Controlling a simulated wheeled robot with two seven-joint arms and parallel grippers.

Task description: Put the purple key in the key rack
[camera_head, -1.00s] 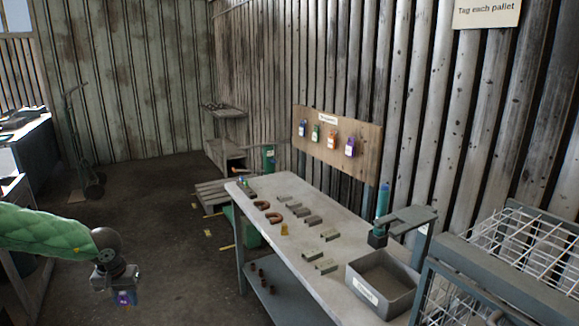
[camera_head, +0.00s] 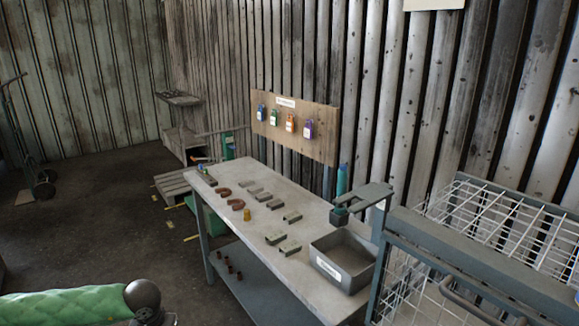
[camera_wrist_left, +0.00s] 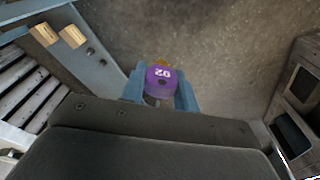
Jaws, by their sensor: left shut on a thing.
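In the left wrist view a purple key tag (camera_wrist_left: 161,79) marked with "02" sits between the two blue fingers of my left gripper (camera_wrist_left: 160,92), which is shut on it. A small brownish-yellow bit shows at the tag's far end. In the head view my left arm comes in at the bottom left, and its gripper is cut off by the lower edge. The wooden key rack (camera_head: 322,141) is fixed to the corrugated wall behind the table. My right gripper is not in view.
A grey table (camera_head: 300,235) stands before the rack, with metal blocks, horseshoe-shaped parts and a grey bin (camera_head: 343,262) on it. A wire cage (camera_head: 500,225) is at right. A pallet (camera_head: 174,186) lies behind the table. Floor at left is open.

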